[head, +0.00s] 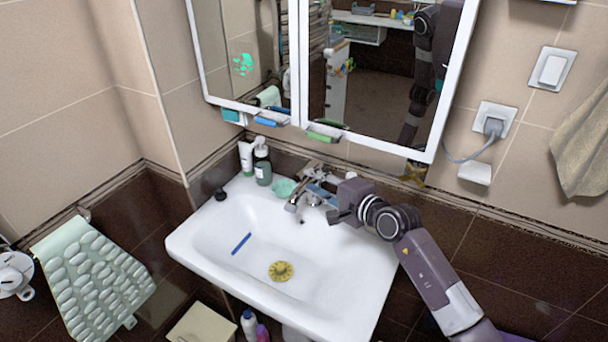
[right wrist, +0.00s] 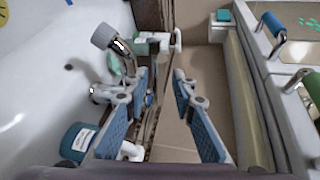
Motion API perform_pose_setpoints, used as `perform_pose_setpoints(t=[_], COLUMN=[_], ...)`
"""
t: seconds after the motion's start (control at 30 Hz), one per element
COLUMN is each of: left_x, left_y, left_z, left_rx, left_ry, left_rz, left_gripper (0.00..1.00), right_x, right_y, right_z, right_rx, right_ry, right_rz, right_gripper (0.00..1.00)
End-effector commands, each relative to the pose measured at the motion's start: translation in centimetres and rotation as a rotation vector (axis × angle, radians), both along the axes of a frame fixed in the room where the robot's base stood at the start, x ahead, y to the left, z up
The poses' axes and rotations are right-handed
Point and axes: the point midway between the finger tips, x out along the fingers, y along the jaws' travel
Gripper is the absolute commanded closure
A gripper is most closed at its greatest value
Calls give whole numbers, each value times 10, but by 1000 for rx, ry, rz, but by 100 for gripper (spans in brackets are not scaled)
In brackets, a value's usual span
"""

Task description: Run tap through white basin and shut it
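The white basin (head: 215,262) is mounted against the tiled wall and also fills the left of the right wrist view (right wrist: 35,105). The chrome tap (head: 295,201) stands at the basin's back edge, and no running water shows. In the right wrist view its spout with a grey tip (right wrist: 104,36) is left of the fingers. My right gripper (head: 338,214) is just right of the tap, above the basin's back rim. In the right wrist view it is open (right wrist: 160,82), with blue-padded fingers apart and nothing between them. My left gripper is not in view.
A yellow round item (head: 281,271) and a blue stick (head: 241,243) lie in the basin. A green bottle (head: 263,171), a white tube (head: 246,158) and a mint dish (head: 284,188) stand left of the tap. A mirror cabinet (head: 298,70) hangs above.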

Motion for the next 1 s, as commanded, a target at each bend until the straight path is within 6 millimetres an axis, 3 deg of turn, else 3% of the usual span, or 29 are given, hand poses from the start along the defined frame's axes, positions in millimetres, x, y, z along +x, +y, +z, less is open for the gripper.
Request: perform_pose_setpoints(t=[0.17,0.5,0.67,0.9,1.0], left_x=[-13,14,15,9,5], left_y=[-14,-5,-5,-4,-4], left_z=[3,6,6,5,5], left_rx=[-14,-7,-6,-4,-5], left_ry=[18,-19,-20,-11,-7], left_rz=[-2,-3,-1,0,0], left_gripper=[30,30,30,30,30], right_x=[20,32,32,32,32], right_y=[13,22,22,22,21], right_z=[-5,-10,-10,-10,-10], right_rx=[3,2,2,1,1], right_ry=[1,0,0,1,1], right_rz=[0,1,1,1,1], right_gripper=[76,76,76,100,100])
